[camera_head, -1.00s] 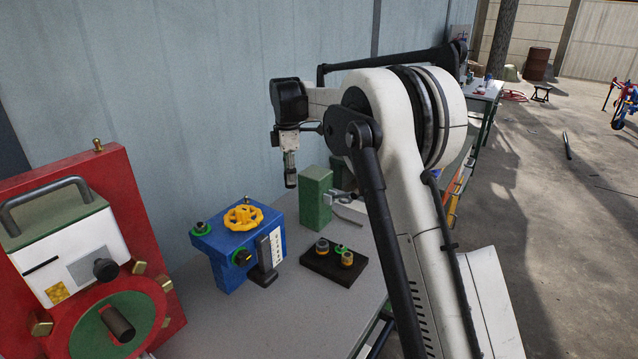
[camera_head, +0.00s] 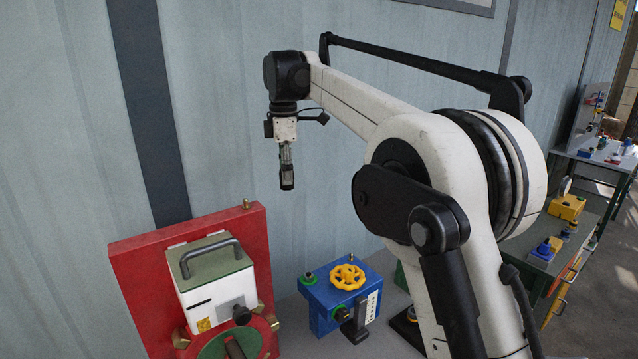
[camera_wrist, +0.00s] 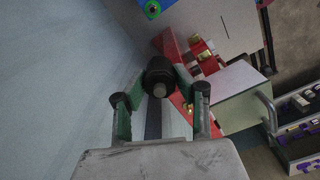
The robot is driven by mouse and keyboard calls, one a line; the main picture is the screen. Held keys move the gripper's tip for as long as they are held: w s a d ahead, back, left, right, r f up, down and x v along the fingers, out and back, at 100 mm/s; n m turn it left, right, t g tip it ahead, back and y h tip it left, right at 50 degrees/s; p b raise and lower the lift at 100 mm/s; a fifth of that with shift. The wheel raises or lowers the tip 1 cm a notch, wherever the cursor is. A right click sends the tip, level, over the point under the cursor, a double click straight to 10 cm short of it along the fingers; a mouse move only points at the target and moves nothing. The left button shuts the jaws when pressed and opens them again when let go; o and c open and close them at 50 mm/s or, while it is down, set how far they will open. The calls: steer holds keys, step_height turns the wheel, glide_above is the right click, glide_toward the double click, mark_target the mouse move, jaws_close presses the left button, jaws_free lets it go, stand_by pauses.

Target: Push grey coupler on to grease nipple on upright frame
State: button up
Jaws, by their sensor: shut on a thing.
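My gripper (camera_head: 287,178) hangs pointing down from the wrist. In the wrist view its two fingers (camera_wrist: 160,90) are shut on the dark grey coupler (camera_wrist: 160,72), a short cylinder with a lighter end. In the head view the coupler is hard to tell from the fingertips. The red upright frame (camera_head: 240,233) stands at the lower left. A small brass grease nipple (camera_head: 246,203) sticks up from its top edge. My gripper is above and to the right of the nipple in the picture, apart from it. The nipple cannot be made out clearly in the wrist view.
A white and green box with a handle (camera_head: 215,285) is mounted on the frame's front. A blue block with a yellow handwheel (camera_head: 348,276) stands to the right on the grey bench (camera_head: 294,325). The grey-blue wall (camera_head: 60,150) is close behind.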

steer(key=s+a+r+n+p, duration=0.1)
steer(key=s+a+r+p, duration=0.2)
steer(key=s+a+r, duration=0.5)
steer(key=shift+w+a+f+b, duration=0.15)
steer(key=shift+w+f+b, duration=0.1)
steer(key=shift+f+b, duration=0.7)
steer(key=shift+w+a+f+b, duration=0.2)
steer(key=shift+f+b, duration=0.35)
steer(key=shift+f, duration=0.75)
steer(key=shift+w+a+f+b, duration=0.1)
steer(key=shift+w+f+b, duration=0.15)
steer(key=shift+f+b, duration=0.7)
steer(key=shift+f+b, duration=0.55)
steer(key=shift+f, duration=1.05)
steer(key=o, duration=1.2)
steer(key=shift+o, duration=0.2)
steer(key=shift+r, duration=0.1)
step_height(320, 180, up, 12)
